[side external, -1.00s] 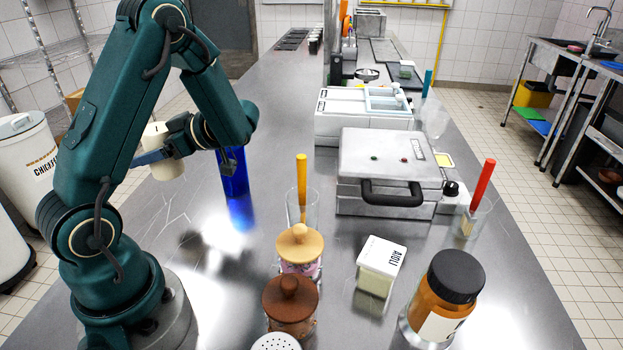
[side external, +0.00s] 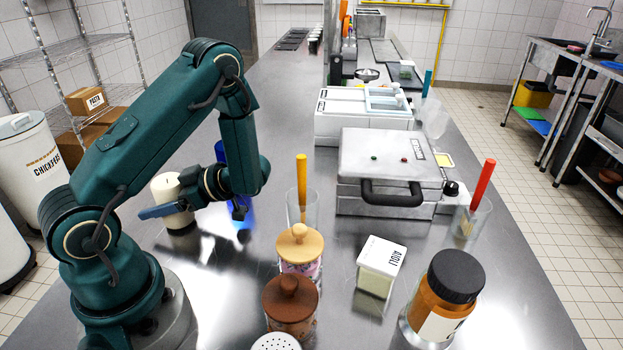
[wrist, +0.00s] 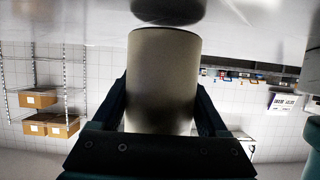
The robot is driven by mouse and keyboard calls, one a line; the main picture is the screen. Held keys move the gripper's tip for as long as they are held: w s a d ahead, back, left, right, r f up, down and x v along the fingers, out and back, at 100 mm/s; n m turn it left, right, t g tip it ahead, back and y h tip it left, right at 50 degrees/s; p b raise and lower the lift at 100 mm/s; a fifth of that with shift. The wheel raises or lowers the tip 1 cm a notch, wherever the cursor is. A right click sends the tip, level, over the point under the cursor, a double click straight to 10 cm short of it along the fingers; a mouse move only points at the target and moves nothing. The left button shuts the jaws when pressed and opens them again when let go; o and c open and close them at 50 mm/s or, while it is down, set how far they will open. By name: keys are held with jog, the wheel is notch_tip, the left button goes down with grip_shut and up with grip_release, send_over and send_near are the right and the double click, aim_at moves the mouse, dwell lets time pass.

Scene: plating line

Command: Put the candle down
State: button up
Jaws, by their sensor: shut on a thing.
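The candle (side external: 168,190) is a cream-white cylinder, upright over the left side of the steel counter (side external: 200,290). My gripper (side external: 163,209) is shut on it around the sides, with blue fingers. In the wrist view, the candle (wrist: 163,75) fills the middle between the two fingers, with the counter (wrist: 60,20) at the top of the picture. A dark shadow or reflection lies on the counter just off the candle's base. The base is very close to the counter; I cannot tell if it touches.
A blue object (side external: 221,151) stands behind my wrist, mostly hidden. To the right are a glass with a yellow stick (side external: 301,185), lidded jars (side external: 300,243), an AIOLI container (side external: 381,263) and a grill press (side external: 380,165). The counter left of the jars is bare.

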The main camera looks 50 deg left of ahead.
aim_at(167, 181)
jog(key=shift+f, duration=0.3)
jog(key=o, duration=1.5)
jog(key=shift+f, duration=0.15)
jog(key=shift+o, duration=0.2)
jog(key=shift+w+d+r, duration=0.15)
jog(key=shift+w+r, duration=0.1)
jog(key=v, duration=0.3)
jog(key=shift+s+r, duration=0.1)
jog(key=shift+r, duration=1.6)
jog(key=shift+s+r, duration=0.15)
jog(key=shift+r, duration=1.6)
